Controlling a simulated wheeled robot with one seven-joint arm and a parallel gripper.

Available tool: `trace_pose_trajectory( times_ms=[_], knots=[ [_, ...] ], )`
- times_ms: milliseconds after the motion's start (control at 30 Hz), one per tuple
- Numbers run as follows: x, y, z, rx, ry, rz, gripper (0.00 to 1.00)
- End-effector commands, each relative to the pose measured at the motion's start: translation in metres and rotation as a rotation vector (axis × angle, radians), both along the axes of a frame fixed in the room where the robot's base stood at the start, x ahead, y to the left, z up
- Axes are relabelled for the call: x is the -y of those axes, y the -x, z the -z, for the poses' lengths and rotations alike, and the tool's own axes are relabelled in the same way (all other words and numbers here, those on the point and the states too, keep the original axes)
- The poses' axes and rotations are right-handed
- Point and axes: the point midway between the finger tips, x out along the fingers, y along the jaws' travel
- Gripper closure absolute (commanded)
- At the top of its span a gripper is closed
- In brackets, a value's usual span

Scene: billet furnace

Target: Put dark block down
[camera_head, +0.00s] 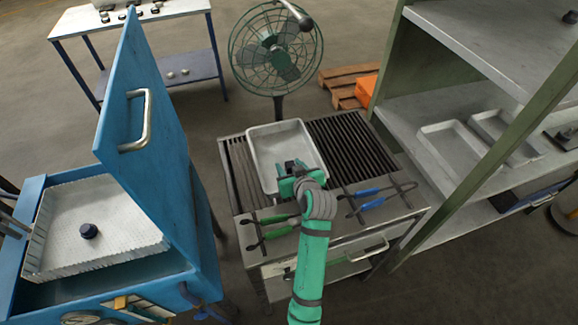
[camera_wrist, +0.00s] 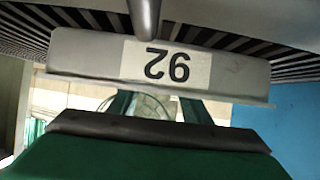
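A small dark block (camera_head: 88,231) sits on the pale perforated tray (camera_head: 62,268) inside the open blue box; I cannot tell whether it is the task's block. My gripper (camera_head: 294,168) is over the near end of a metal tray (camera_head: 258,137) on the grill table. In the wrist view, the tray's end wall with an upside-down label "92" (camera_wrist: 166,65) fills the middle. Two green fingers show apart behind its rim, but their tips are hidden. I cannot see whether anything is between them.
The blue lid (camera_head: 155,130) stands open at left. Green tongs (camera_head: 270,220) and blue tongs (camera_head: 378,193) lie at the front of the grill table (camera_head: 345,150). A fan (camera_head: 276,50) stands behind. Metal shelves (camera_head: 440,95) with trays rise at right.

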Motion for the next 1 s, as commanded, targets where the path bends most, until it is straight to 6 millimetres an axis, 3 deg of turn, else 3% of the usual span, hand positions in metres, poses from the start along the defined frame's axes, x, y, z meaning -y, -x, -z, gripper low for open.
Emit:
trace_pose_trajectory(
  times_ms=[267, 367, 800, 1000],
  knots=[
    [0.003, 0.0, -0.004, 0.002, 0.0, 0.005, 0.56],
    [0.006, 0.008, -0.008, 0.001, 0.0, 0.004, 0.56],
    [0.024, 0.077, -0.047, 0.001, 0.0, -0.001, 0.56],
    [0.03, 0.095, -0.058, 0.001, 0.0, -0.001, 0.56]
  ],
)
